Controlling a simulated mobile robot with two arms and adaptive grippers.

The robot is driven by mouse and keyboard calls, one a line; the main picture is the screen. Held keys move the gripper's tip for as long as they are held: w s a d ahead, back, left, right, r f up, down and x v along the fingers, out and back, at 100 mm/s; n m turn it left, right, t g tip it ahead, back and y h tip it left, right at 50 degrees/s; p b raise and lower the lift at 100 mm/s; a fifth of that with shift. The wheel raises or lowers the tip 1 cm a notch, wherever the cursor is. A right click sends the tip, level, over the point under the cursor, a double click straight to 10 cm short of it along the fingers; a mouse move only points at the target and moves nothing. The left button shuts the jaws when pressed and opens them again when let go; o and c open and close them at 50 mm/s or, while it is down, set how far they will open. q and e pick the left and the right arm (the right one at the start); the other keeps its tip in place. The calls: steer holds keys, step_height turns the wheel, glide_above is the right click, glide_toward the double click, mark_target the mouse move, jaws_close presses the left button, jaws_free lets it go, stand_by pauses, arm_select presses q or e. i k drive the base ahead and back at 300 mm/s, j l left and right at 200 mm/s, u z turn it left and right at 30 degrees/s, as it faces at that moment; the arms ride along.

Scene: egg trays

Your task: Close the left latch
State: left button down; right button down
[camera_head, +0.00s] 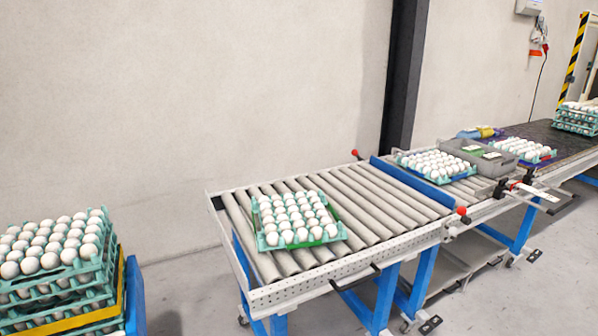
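Two red-knobbed levers, which look like latches, sit at the ends of a blue crossbar (412,184) between two roller conveyor sections. The left, far lever (356,154) points up and outward past the conveyor's back edge. The right, near lever (462,212) sticks out at the front edge by the corner of the near section. Both are small, and I cannot tell whether either is open or closed. Neither of my grippers is in view.
The near roller conveyor (292,292) carries a green tray (262,241) of white eggs. Stacked egg trays (100,290) stand at the lower left. Beyond the crossbar are another egg tray (404,163) and a grey crate (512,146). Floor between stack and conveyor is clear.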

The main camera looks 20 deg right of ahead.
mark_target(453, 230)
steer(key=z, duration=1.75)
